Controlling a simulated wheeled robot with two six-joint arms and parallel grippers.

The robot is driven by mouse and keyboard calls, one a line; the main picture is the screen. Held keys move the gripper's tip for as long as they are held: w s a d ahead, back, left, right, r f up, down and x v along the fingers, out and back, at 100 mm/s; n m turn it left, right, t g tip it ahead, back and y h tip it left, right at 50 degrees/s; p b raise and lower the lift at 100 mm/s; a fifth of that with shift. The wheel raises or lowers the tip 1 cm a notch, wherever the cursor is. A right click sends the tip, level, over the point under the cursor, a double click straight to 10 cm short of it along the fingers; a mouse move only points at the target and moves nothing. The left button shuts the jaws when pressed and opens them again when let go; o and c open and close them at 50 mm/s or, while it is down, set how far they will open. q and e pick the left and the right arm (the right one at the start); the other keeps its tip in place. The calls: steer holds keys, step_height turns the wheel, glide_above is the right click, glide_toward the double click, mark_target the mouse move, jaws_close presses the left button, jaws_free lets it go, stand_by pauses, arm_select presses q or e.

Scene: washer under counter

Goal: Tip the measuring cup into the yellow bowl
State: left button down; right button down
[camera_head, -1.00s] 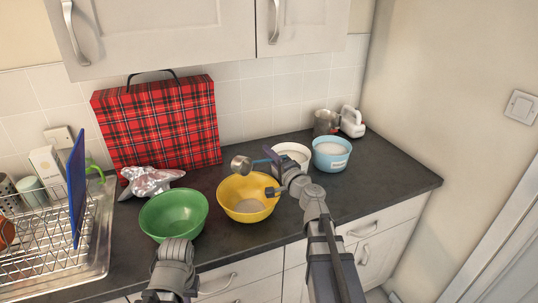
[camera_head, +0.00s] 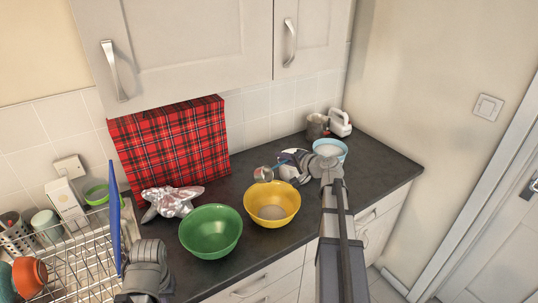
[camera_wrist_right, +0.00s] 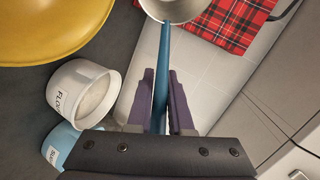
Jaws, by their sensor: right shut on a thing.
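The yellow bowl (camera_head: 284,217) stands on the dark counter with some pale stuff in its bottom. The measuring cup (camera_head: 263,174) is a small metal scoop with a blue handle (camera_wrist_right: 164,62). In the head view it shows just beyond the bowl's back rim, held above the counter. My right gripper (camera_wrist_right: 161,100) is shut on the blue handle; in the head view it (camera_head: 291,162) is right of the cup. The right wrist view shows the cup (camera_wrist_right: 176,8) only in part, and its contents cannot be made out. My left gripper's fingers are out of sight below my left arm.
A green bowl (camera_head: 211,232) stands left of the yellow one, with crumpled foil (camera_head: 171,201) behind it. A white flour tub (camera_wrist_right: 60,79) and a blue sugar tub (camera_wrist_right: 60,143) stand to the right. A dish rack (camera_head: 82,262) and a red tartan case (camera_head: 170,150) are at left.

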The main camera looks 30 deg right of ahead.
steer(key=shift+w+a+r+n+g+h+p, duration=0.4)
steer(key=shift+r+g+h+p, duration=0.4)
steer(key=shift+g+p, duration=1.35)
steer(key=shift+w+a+r+n+g+h+p, duration=0.2)
steer(key=shift+w+r+n+g+h+p, duration=0.55)
steer(key=shift+p, duration=2.65)
steer(key=shift+w+a+r+n+g+h+p, duration=0.15)
steer(key=shift+a+r+g+h+p, duration=0.25)
steer(key=shift+g+h+p, duration=1.35)
steer(key=shift+d+y+p, duration=0.1)
steer(key=shift+y+p, duration=0.5)
steer(key=shift+p, duration=0.4)
